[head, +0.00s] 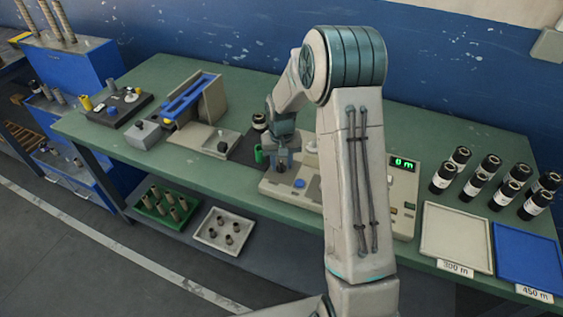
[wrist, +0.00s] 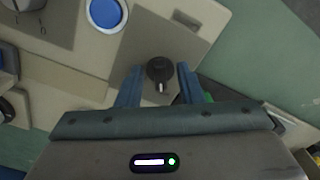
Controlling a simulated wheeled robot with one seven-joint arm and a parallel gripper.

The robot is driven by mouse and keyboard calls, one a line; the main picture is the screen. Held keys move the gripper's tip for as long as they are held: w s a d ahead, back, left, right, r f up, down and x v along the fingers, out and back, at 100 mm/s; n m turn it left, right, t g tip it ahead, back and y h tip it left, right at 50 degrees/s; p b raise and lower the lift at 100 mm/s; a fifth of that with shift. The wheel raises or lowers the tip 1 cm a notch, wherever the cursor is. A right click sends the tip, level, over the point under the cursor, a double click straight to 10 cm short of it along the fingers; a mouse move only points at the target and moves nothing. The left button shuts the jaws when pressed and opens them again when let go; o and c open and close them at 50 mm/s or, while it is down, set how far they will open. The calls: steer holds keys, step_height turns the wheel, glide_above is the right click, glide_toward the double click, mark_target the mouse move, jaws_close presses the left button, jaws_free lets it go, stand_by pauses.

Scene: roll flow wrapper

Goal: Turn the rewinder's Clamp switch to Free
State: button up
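The rewinder (head: 388,208) is a beige machine on the green bench, with a green display reading 0 m; my arm hides part of it in the head view. In the wrist view a dark round switch (wrist: 160,69) with a pale pointer mark sits on the rewinder's beige panel (wrist: 155,30). No label is readable there, so I cannot tell which setting it points to. My gripper (wrist: 159,82) is open, with one finger on each side of the switch and gaps visible; its height above the panel is unclear. In the head view my gripper (head: 283,165) hides the switch.
A blue button (wrist: 106,13) is close to the switch; it also shows in the head view (head: 299,183). Several black rolls (head: 467,180) stand at right behind a pale tray (head: 456,238) and a blue tray (head: 528,262). A blue-topped device (head: 190,95) stands at left.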

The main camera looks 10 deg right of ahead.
mark_target(282, 165)
step_height(282, 165, up, 14)
steer(key=b, duration=0.1)
stand_by(0.5)
steer(key=shift+f, duration=0.1)
